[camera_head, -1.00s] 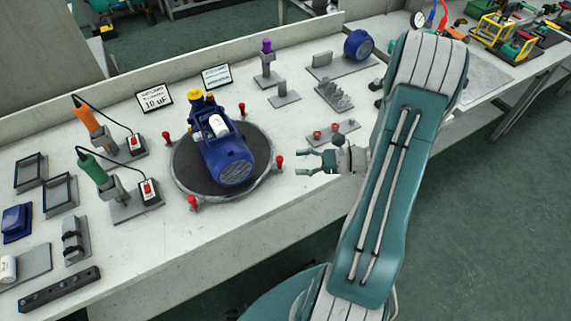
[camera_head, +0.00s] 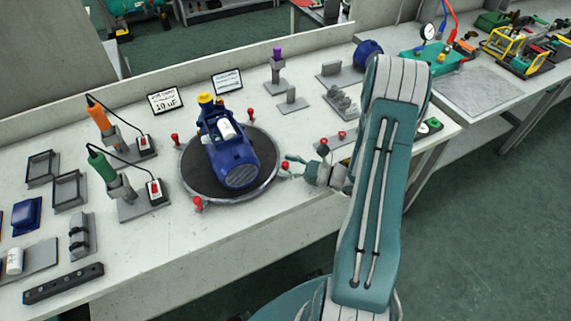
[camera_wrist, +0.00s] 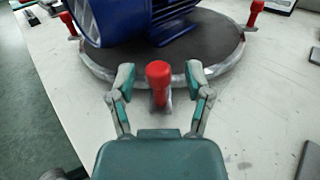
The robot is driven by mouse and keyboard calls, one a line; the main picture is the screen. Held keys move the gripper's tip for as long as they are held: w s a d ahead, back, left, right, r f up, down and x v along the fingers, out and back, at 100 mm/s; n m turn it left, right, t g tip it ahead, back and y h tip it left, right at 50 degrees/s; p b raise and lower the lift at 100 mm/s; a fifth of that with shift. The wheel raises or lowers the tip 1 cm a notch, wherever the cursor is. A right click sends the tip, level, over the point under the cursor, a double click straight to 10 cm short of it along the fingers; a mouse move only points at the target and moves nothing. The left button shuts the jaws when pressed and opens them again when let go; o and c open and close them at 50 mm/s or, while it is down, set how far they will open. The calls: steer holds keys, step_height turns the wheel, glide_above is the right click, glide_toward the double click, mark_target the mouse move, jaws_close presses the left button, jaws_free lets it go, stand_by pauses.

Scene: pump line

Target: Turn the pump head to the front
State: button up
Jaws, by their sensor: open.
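The blue pump (camera_head: 230,155) with a yellow cap and a white part sits on a dark round turntable (camera_head: 199,172) with a metal rim. Its finned round end faces the front right. Red-topped handles stand around the rim. My gripper (camera_head: 292,168) is at the turntable's right side, beside one red handle (camera_head: 284,167). In the wrist view my open gripper (camera_wrist: 157,82) has one finger on each side of that red handle (camera_wrist: 158,80), which stands upright between them. I cannot tell whether either finger touches it. The pump (camera_wrist: 125,18) shows behind, partly cut off.
Two screwdriver-like tools, orange (camera_head: 99,116) and green (camera_head: 101,168), stand on holders left of the turntable. Two label cards (camera_head: 165,100) stand behind it. A small stand with red buttons (camera_head: 341,135) is close behind my gripper.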

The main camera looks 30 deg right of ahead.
steer(key=shift+w+a, duration=0.25)
jaws_close()
steer(key=w+d, duration=0.1)
steer(key=w, duration=0.1)
steer(key=w+d, duration=0.2)
steer(key=shift+s, duration=0.1)
